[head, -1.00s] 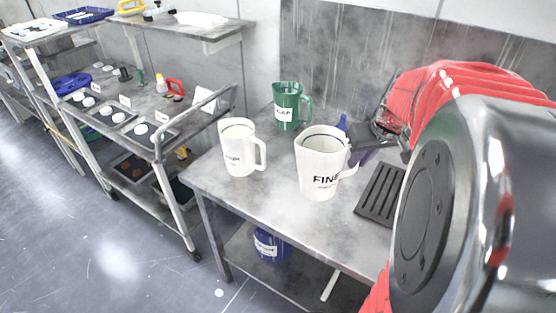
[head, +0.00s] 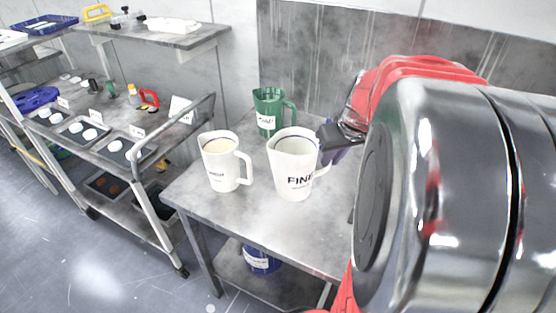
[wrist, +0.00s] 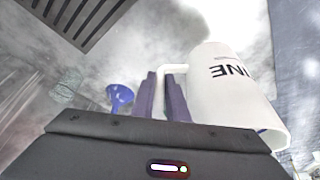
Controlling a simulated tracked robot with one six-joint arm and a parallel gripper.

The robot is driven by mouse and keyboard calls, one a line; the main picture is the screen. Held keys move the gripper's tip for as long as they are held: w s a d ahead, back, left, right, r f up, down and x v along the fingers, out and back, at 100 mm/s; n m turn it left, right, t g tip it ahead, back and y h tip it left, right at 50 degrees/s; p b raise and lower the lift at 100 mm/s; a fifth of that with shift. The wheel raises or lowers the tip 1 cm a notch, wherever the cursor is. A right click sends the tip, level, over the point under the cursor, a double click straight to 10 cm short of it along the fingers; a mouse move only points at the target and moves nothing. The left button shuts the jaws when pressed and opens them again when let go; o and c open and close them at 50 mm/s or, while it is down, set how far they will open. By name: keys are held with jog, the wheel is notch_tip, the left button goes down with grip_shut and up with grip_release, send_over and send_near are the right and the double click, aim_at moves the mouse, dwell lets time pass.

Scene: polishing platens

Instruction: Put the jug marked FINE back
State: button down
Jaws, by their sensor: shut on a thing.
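The white jug marked FINE (head: 292,172) is upright at the right part of the bench top (head: 250,215). It also shows close up in the wrist view (wrist: 225,95), its lettering upside down. My gripper (head: 328,153) is at the jug's right side, and its purple fingers (wrist: 162,98) are shut on the jug's handle. The handle is partly hidden between the fingers. I cannot tell whether the jug's base touches the bench or hangs just above it.
Another white jug (head: 222,168) with pale contents stands left of the FINE jug. A green labelled jug (head: 270,112) stands behind. A blue funnel (wrist: 120,96) and dark slotted mat (wrist: 72,18) are near my gripper. A trolley (head: 190,125) stands left.

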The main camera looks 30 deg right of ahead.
jog(key=shift+f, duration=2.4)
jog(key=shift+f, duration=2)
jog(key=c, duration=1.7)
grip_release()
jog(key=shift+c, duration=0.2)
jog(key=v, duration=1.2)
